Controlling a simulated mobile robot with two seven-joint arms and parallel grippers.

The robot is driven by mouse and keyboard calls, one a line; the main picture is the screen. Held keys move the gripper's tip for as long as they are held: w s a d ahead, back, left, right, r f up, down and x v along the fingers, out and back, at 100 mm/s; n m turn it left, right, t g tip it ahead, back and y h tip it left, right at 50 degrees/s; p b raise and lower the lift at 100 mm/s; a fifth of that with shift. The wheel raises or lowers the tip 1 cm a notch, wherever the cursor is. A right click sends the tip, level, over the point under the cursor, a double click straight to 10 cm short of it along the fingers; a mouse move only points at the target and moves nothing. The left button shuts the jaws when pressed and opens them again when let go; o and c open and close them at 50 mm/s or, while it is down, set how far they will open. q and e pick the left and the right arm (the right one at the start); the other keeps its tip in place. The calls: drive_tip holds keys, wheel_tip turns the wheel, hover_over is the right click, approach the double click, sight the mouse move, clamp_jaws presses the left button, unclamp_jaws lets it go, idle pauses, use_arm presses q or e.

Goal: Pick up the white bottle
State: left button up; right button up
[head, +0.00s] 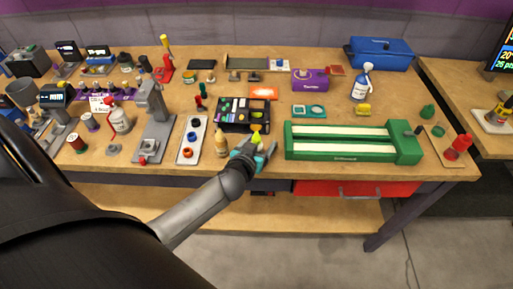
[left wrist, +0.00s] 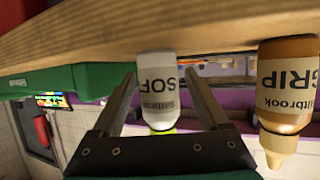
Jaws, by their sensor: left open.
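The white bottle (left wrist: 157,82) has a label starting "SOF" and a yellow-green tip. In the left wrist view it appears upside down, between the two fingers of my open left gripper (left wrist: 160,77). I see no clear contact between the fingers and the bottle. In the head view my left gripper (head: 254,152) is at the table's front edge; the bottle's yellow-green tip (head: 256,138) shows above it and most of the body is hidden. My right gripper is not in view.
An amber bottle labelled "GRIP" (head: 221,143) stands close to the left of my gripper. A green slotted fixture (head: 405,151) is close on the right. A black organizer (head: 232,127) lies behind.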

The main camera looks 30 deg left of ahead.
use_arm(q)
clamp_jaws()
idle(0.5)
